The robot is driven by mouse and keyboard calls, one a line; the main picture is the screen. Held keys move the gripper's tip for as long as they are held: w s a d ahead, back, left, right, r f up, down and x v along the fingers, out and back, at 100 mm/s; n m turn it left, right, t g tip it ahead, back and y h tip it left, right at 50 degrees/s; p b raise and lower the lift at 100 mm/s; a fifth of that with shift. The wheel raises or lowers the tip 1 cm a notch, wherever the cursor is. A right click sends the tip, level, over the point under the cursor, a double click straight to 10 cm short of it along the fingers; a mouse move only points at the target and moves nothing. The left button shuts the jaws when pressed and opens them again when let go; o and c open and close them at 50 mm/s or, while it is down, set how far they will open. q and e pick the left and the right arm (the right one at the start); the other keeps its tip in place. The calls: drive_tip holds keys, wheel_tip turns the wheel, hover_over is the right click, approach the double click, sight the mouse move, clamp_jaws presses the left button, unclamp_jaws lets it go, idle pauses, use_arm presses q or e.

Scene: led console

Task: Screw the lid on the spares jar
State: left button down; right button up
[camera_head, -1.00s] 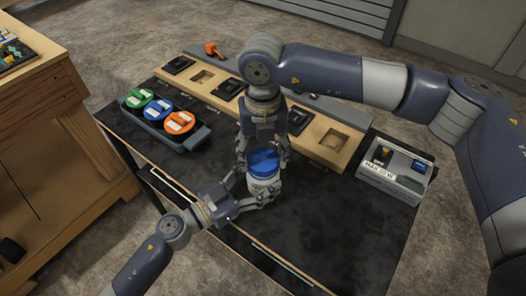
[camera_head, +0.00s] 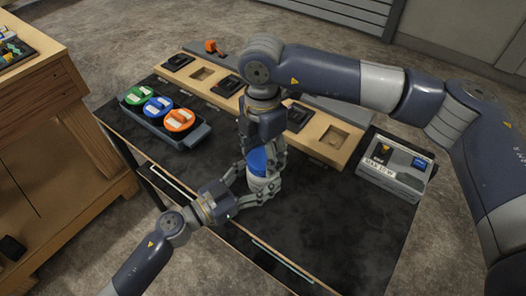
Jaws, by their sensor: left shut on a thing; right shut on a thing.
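The spares jar (camera_head: 264,185) is a pale, round container standing upright on the dark mat. Its blue lid (camera_head: 258,160) sits at the top of the jar, partly hidden by the fingers above it. I cannot tell how tightly lid and jar meet. My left gripper (camera_head: 262,194) comes in low from the left and is shut around the jar's body. My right gripper (camera_head: 263,162) points straight down from above and is shut on the blue lid.
A dark tray (camera_head: 191,139) holds green, blue and orange round pieces at the left. Behind is a wooden block (camera_head: 313,140) with several recesses. A grey box (camera_head: 396,167) stands at the right. The front right of the mat (camera_head: 340,225) is clear.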

drive_tip(key=m, duration=0.8)
drive_tip(key=o, duration=0.7)
drive_tip(key=shift+r, duration=2.25)
drive_tip(key=shift+c, duration=0.5)
